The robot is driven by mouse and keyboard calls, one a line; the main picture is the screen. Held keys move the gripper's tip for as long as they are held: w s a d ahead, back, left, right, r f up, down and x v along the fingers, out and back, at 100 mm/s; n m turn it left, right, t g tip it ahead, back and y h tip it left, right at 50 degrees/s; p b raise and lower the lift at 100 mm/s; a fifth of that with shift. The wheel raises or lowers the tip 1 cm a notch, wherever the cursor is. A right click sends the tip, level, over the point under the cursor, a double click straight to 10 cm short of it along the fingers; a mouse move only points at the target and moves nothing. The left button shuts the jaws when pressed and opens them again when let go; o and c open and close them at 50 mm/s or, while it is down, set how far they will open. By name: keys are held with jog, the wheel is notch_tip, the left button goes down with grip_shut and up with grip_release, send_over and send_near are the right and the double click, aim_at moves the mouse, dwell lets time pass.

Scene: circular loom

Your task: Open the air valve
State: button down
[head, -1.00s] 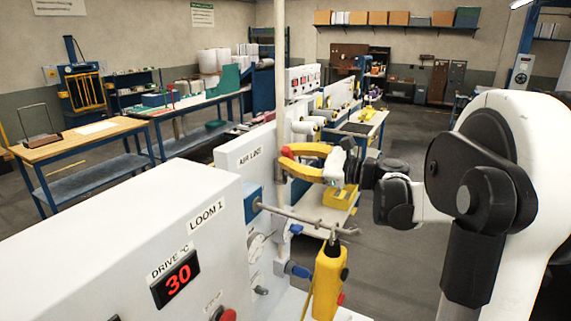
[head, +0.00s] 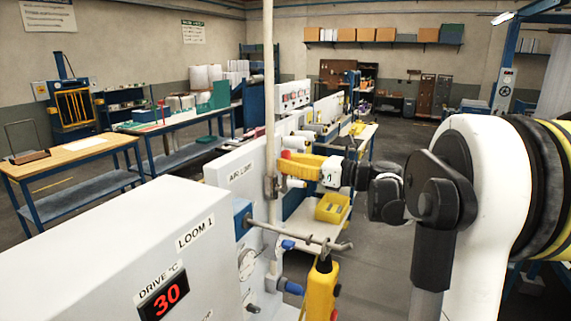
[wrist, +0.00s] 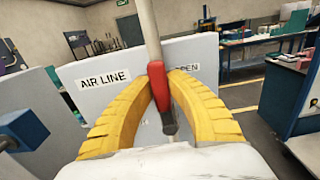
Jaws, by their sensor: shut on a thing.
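The air valve sits on a vertical pale pipe (head: 268,95) in front of the panel lettered AIR LINE. Its red lever handle (wrist: 159,88) points down toward the wrist camera, with a dark lower end below. A red end also shows at the fingertips in the head view (head: 286,154). My gripper (wrist: 160,78) has two ribbed yellow fingers, shut on the red handle from both sides. In the head view my gripper (head: 293,164) reaches in from the right, beside the pipe. The valve body is mostly hidden in the wrist view.
The AIR LINE sign (wrist: 103,79) and a partly covered OPEN sign (wrist: 187,67) are on the panel. A metal rod (head: 300,234) and a yellow hanging control box (head: 321,290) stand in front of my gripper. Loom 1's white cabinet (head: 110,245) fills the left foreground.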

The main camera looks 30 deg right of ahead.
dwell(0.3)
jog(key=c, duration=1.3)
grip_release()
jog(key=shift+w, duration=0.1)
jog(key=v, duration=1.2)
